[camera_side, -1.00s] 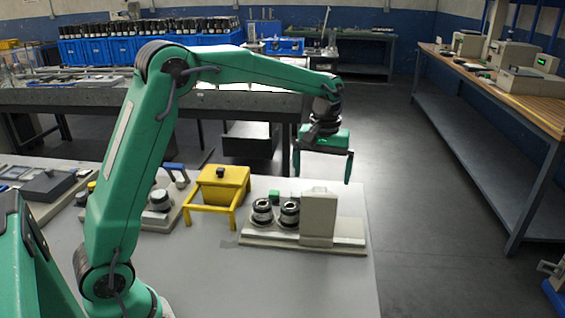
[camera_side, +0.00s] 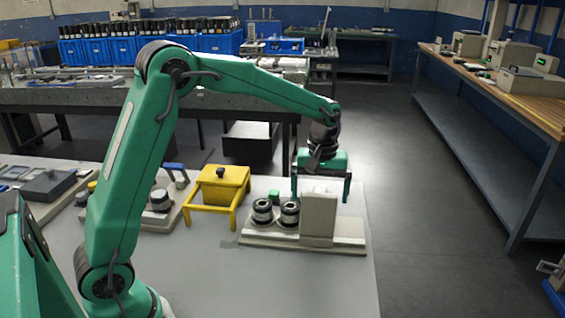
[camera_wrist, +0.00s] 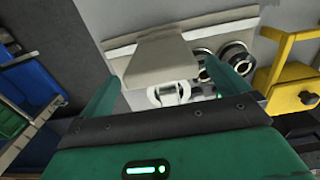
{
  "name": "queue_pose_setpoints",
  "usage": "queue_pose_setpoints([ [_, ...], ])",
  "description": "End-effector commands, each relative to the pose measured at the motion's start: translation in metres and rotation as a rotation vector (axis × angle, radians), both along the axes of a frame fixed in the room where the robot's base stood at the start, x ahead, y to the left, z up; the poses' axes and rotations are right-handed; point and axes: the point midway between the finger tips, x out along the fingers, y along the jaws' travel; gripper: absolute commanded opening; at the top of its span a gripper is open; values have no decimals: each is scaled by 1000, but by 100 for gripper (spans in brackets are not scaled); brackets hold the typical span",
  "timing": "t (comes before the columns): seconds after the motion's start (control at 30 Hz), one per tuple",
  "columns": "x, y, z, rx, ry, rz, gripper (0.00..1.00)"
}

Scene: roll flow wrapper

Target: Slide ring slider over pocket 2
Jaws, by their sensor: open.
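The wrapper unit is a pale grey base (camera_side: 270,239) with an upright block (camera_side: 318,220) and two dark-rimmed round pockets, the left one (camera_side: 262,211) and the right one (camera_side: 289,213). I cannot tell which is pocket 2. In the wrist view, a small pale, shiny ring-like piece (camera_wrist: 168,94) lies beside the block (camera_wrist: 160,62), between my fingers in the picture; it may be the ring slider. My gripper (camera_side: 320,190) points down, open and empty, above and behind the block. Its two fingers also show in the wrist view (camera_wrist: 169,90), apart from the piece.
A yellow box on a stand (camera_side: 220,185) is left of the unit. A small green block (camera_side: 274,197) shows behind the pockets. Other devices (camera_side: 155,205) stand farther left. The table is bare in front of the unit.

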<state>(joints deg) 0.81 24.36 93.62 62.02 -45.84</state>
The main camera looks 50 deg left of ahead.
Motion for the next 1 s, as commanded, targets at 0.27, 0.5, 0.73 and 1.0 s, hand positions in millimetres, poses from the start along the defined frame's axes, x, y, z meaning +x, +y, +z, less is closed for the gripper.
queue_pose_setpoints([
  [0.27, 0, 0, -28, 0, 1, 0, 100],
  [0.5, 0, 0, -34, 0, 0, 0, 100],
  [0.73, 0, 0, -33, 0, 0, 0, 86],
  [1.0, 0, 0, -33, 0, 0, 0, 41],
])
